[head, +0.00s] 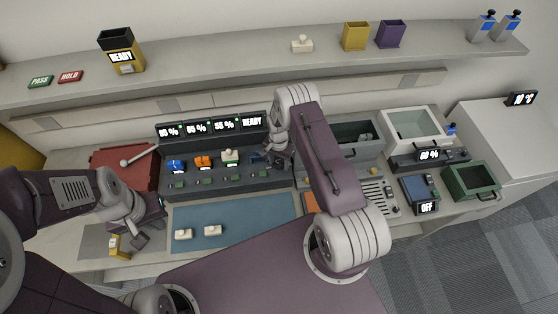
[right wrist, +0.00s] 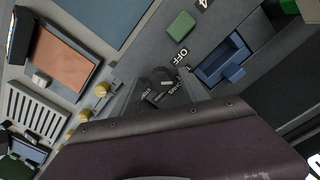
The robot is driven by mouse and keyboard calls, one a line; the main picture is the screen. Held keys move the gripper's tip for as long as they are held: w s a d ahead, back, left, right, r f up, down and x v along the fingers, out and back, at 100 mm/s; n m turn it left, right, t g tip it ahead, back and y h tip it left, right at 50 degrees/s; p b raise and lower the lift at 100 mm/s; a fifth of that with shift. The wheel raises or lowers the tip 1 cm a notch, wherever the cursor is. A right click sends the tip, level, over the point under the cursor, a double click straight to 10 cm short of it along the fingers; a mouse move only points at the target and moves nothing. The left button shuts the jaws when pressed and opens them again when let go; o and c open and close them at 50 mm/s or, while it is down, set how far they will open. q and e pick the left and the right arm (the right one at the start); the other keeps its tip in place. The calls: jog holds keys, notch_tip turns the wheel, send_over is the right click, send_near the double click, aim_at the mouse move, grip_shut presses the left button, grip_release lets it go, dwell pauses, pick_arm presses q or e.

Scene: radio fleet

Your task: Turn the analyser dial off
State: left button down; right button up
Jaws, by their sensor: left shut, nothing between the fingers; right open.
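A dark round dial (right wrist: 162,77) shows in the right wrist view, with white lettering around it, including OFF at its upper right. Its pointer setting is too unclear to read, and I cannot tell for sure that it is the analyser's. In the head view my right arm hides that spot. My right gripper (head: 273,158) is open at the right end of the charger bank, beneath the READY screen. In the right wrist view its fingers are close around the dial; contact cannot be told. My left gripper (head: 150,212) is shut and empty at the left, over the bench.
A blue mat (head: 260,209) with two pale blocks lies in front. A yellow object (head: 118,245) is near my left gripper. A blue-topped device (head: 419,187) has a screen reading OFF. A green crate (head: 471,181) stands far right.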

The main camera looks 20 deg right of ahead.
jog(key=shift+a, duration=0.1)
jog(key=shift+c, duration=0.9)
grip_shut()
